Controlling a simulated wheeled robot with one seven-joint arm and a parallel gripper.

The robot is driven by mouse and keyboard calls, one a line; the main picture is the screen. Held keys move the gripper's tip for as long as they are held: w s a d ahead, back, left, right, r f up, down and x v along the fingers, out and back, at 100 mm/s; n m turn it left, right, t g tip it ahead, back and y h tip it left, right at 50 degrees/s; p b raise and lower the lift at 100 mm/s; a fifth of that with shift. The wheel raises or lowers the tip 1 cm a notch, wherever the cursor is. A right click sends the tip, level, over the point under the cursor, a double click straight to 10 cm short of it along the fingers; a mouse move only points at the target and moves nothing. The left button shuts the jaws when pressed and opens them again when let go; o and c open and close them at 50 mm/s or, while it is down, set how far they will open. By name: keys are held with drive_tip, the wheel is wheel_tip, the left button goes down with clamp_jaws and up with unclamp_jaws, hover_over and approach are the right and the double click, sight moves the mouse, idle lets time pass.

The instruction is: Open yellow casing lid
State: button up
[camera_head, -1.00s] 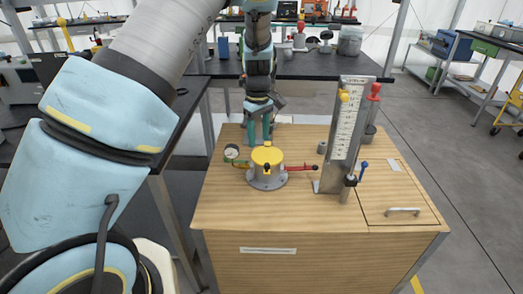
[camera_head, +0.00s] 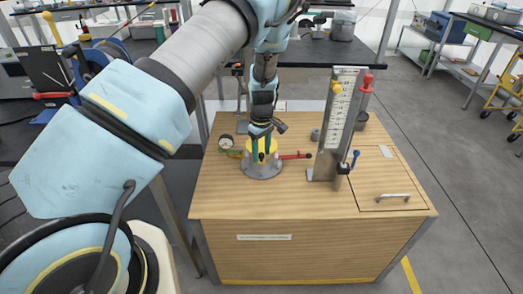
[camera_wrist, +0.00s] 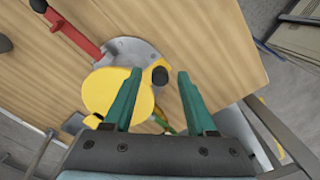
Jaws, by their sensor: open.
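The casing with the yellow lid (camera_head: 254,148) stands on the wooden cabinet top, on a round grey metal base (camera_head: 262,171). In the wrist view the yellow lid (camera_wrist: 103,90) lies under and to the left of the fingers, with a dark round knob (camera_wrist: 159,76) at its edge. My gripper (camera_head: 261,153) is just above the casing, pointing down, and partly hides the lid. In the wrist view my gripper (camera_wrist: 157,82) has its green fingers apart, with the knob seen between and just beyond their tips. I cannot tell whether a finger touches the lid.
A red-handled lever (camera_head: 295,156) sticks out right of the casing, and a round gauge (camera_head: 226,141) is on its left. An upright scale panel (camera_head: 335,125) stands to the right. A hatch with a metal handle (camera_head: 393,197) is at the right. The front cabinet top is clear.

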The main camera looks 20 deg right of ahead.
clamp_jaws()
idle(0.5)
idle(1.0)
